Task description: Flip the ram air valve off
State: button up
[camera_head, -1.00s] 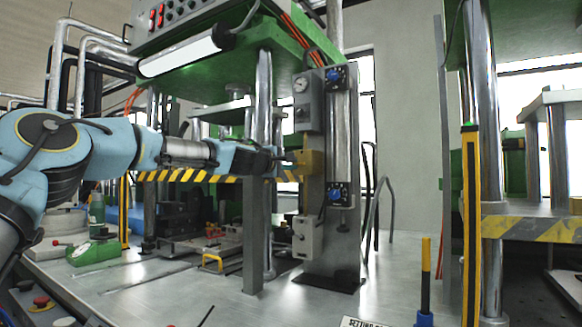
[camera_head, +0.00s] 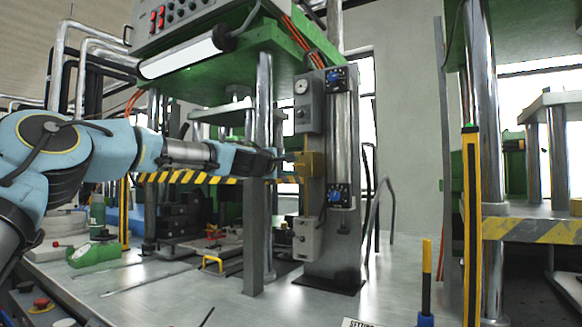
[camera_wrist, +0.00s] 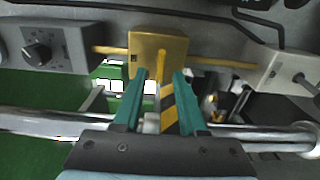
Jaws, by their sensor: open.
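The ram air valve appears to be the brass-coloured block (camera_head: 312,163) on the grey upright panel. It also shows at the top middle of the wrist view (camera_wrist: 145,46), with yellow rods running out to both sides. A slim yellow lever (camera_wrist: 162,62) stands out from its front face. My gripper (camera_wrist: 160,76) has its two teal fingers apart, one on each side of the lever. I cannot tell whether either finger touches it. In the head view my gripper (camera_head: 284,162) reaches the block from the left, and the lever is hard to make out.
A grey box with a gauge (camera_head: 307,104) is above the block and another grey box (camera_head: 306,238) below it. A steel post (camera_head: 264,110) stands close to my gripper. A yellow-black striped bar (camera_head: 195,177) runs behind my arm.

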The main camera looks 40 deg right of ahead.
jog(key=b+v, duration=0.5)
jog(key=v, duration=0.5)
jog(key=shift+a, duration=0.35)
dwell(0.3)
